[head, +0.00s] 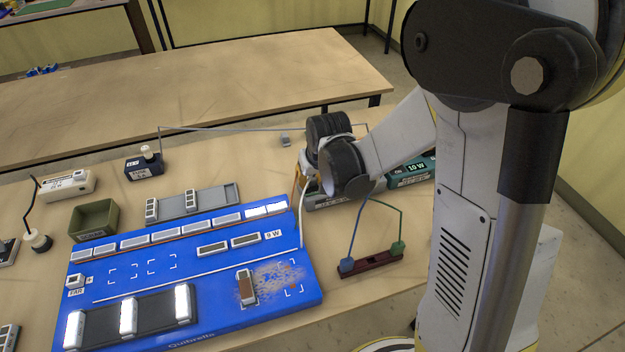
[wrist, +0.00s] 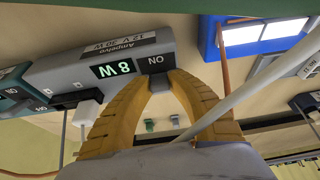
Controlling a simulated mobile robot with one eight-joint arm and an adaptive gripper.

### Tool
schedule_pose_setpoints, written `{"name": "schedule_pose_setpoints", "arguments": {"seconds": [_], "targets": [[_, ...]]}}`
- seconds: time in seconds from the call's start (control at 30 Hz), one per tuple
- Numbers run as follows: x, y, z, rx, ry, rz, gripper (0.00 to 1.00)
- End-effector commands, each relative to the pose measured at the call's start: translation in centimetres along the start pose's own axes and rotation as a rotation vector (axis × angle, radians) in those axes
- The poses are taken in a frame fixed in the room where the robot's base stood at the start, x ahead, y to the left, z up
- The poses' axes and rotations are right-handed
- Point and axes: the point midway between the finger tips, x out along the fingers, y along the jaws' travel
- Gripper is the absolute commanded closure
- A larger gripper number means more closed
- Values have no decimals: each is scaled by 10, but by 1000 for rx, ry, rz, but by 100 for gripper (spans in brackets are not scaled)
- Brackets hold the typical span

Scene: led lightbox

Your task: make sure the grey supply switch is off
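The grey supply (wrist: 110,60) is upside down in the wrist view, labelled 12 V 30 W. Its green display (wrist: 117,68) reads 8 W, and an ON mark (wrist: 156,60) sits beside it. My gripper (wrist: 163,80) has its yellow fingers drawn together, tips at the supply's edge just by the ON mark. The tips cover the switch area, so I cannot make out the switch's position or whether they touch it. In the head view the supply (head: 325,204) is mostly hidden behind my wrist, and my fingers are largely hidden too.
A teal supply (head: 412,172) marked 10 W stands just right of the grey one. The blue board (head: 215,265) lies to the left, with several lit white tiles. A dark red terminal block (head: 370,263) with wires stands in front. A pale cable crosses close to my fingers.

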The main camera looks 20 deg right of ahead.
Motion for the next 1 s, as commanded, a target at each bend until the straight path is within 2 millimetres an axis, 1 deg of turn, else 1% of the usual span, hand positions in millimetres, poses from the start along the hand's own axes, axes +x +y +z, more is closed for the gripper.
{"name": "schedule_pose_setpoints", "arguments": {"seconds": [0.27, 0.47, 0.67, 1.0], "targets": [[0, 0, -1, 0, -12, 0, 100], [-1, 0, -4, 0, -83, 0, 100], [0, 0, -9, 0, -225, 0, 100], [5, 0, -16, 0, -511, 0, 100]]}}
